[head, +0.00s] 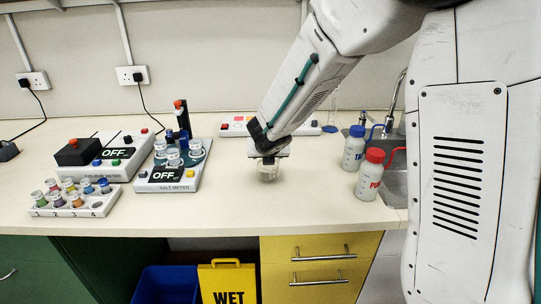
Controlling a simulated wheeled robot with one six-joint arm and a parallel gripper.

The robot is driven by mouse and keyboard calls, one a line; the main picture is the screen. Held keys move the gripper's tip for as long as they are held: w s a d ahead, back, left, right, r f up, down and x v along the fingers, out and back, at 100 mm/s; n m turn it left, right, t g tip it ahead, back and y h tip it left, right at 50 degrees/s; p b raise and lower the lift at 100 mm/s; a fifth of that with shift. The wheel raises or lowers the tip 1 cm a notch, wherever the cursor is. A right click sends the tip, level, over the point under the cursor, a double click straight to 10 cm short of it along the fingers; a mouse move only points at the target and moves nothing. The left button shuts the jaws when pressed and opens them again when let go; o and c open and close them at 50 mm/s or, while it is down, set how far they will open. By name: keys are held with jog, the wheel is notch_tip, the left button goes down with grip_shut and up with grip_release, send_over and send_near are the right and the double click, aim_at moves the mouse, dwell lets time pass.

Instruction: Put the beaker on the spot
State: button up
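A small clear glass beaker (268,174) is upright at the middle of the bench, directly below my gripper (268,160). My gripper points down over the beaker's rim. Its fingers are small and dark against the glass, and I cannot tell whether they are open or shut on it. I also cannot tell whether the beaker touches the bench. No marked spot shows clearly; the gripper and beaker cover part of the bench top there.
A salt meter (167,178), a colour meter (103,154) and a vial rack (73,203) stand on the left. A blue-capped bottle (353,150) and a red-capped bottle (370,178) stand right, before the sink. Bare bench (240,212) lies in front of the beaker.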

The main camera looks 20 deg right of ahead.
jog(key=shift+a+f, duration=0.1)
jog(key=shift+f, duration=0.3)
jog(key=o, duration=0.6)
jog(key=shift+f, duration=0.2)
jog(key=o, duration=0.4)
jog(key=shift+r, duration=0.15)
